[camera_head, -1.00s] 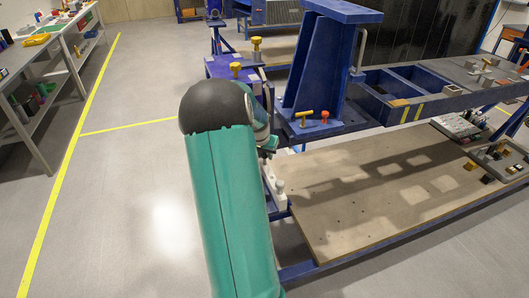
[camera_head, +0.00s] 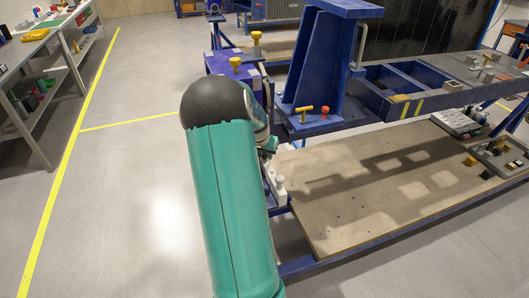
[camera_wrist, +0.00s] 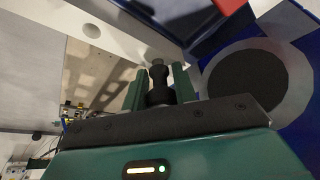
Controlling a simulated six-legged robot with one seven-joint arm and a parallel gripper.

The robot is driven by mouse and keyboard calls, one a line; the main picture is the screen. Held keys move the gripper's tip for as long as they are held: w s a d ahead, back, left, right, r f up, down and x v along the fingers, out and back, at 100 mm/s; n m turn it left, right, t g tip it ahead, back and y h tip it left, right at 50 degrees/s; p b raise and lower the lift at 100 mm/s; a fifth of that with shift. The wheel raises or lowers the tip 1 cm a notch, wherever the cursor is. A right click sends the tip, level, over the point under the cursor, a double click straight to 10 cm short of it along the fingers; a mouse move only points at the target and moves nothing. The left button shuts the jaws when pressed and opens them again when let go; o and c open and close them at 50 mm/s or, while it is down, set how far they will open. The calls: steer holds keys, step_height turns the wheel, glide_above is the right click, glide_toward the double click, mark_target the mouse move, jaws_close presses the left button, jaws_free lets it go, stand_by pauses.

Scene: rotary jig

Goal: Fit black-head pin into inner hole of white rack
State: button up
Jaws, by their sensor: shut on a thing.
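My gripper (camera_wrist: 158,84) is shut on the black-head pin (camera_wrist: 158,76), which stands between the two green fingers in the wrist view. The pin's far end is close to the edge of the white rack (camera_wrist: 125,42). I cannot tell whether it touches the rack or enters a hole. One round hole (camera_wrist: 92,30) shows in the rack, to the left of the pin. In the head view the white rack (camera_head: 280,188) stands at the left end of the wooden board, and my gripper (camera_head: 268,152) is just above it, partly hidden by my arm.
A blue frame with a large dark disc (camera_wrist: 246,82) lies close on the right of the gripper in the wrist view. A red part (camera_wrist: 228,4) is at the top. The wooden board (camera_head: 350,220) is mostly clear. Blue upright (camera_head: 325,60) stands behind.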

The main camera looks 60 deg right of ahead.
steer(key=o, duration=1)
steer(key=shift+o, duration=0.2)
steer(key=v, duration=1.3)
steer(key=shift+a+r, duration=0.15)
steer(key=shift+r, duration=0.2)
steer(key=shift+s, duration=0.1)
